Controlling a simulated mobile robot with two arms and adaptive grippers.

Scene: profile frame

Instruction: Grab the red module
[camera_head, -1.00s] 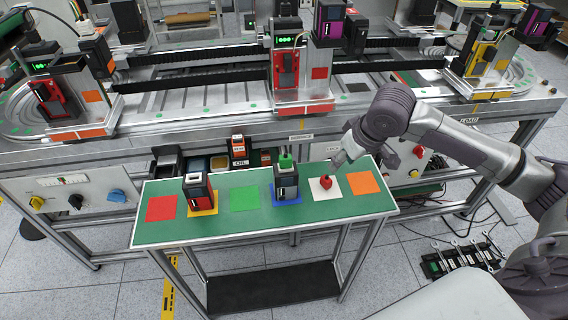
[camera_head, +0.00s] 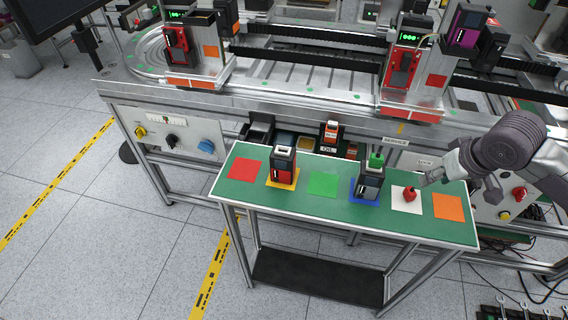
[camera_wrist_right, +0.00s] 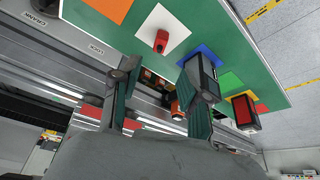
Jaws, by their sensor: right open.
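A black module with a red front (camera_head: 282,167) stands upright on the yellow square of the green table (camera_head: 330,205); in the right wrist view this red-fronted module (camera_wrist_right: 245,113) is at the right. A small red piece (camera_head: 409,195) sits on the white square, and it also shows in the right wrist view (camera_wrist_right: 161,41). My right gripper (camera_head: 428,180) is beside and just behind the small red piece, partly hidden by its arm. In the right wrist view its two fingers (camera_wrist_right: 157,80) are apart with nothing held between them. My left gripper is out of view.
A black module with a green top (camera_head: 370,180) stands on the blue square, between my right gripper and the red-fronted module. The red (camera_head: 243,169), green (camera_head: 323,184) and orange (camera_head: 447,206) squares are empty. The conveyor line (camera_head: 300,95) runs close behind the table.

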